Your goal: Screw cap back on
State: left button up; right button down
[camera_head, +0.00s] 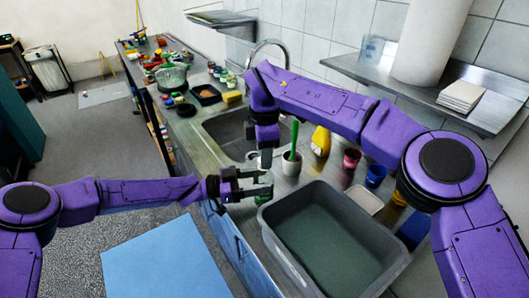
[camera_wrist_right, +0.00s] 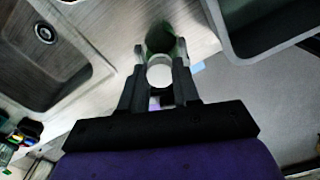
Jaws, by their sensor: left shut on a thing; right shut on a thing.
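A greenish jar (camera_head: 263,198) is between the fingers of my left gripper (camera_head: 262,182), which is shut on it over the counter's front edge. My right gripper (camera_head: 262,160) points down just above the jar. In the right wrist view, a pale round cap (camera_wrist_right: 160,74) sits between the fingers of my right gripper (camera_wrist_right: 161,56), which is shut on it. The green jar (camera_wrist_right: 160,38) shows right beside the cap there. The cap is mostly hidden in the head view, and I cannot tell whether it touches the jar's rim.
A large grey tub (camera_head: 290,262) stands close on the right. A sink (camera_head: 228,133) lies behind.

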jog(key=shift+f, duration=0.1)
jog(key=m, duration=0.3)
jog(key=shift+m, duration=0.3)
jog(key=m, duration=0.6)
jog(key=shift+s, duration=0.15)
jog(key=m, duration=0.6)
jog(key=shift+a+m, duration=0.1)
jog(key=shift+m, duration=0.2)
jog(key=c, duration=0.8)
grip_release()
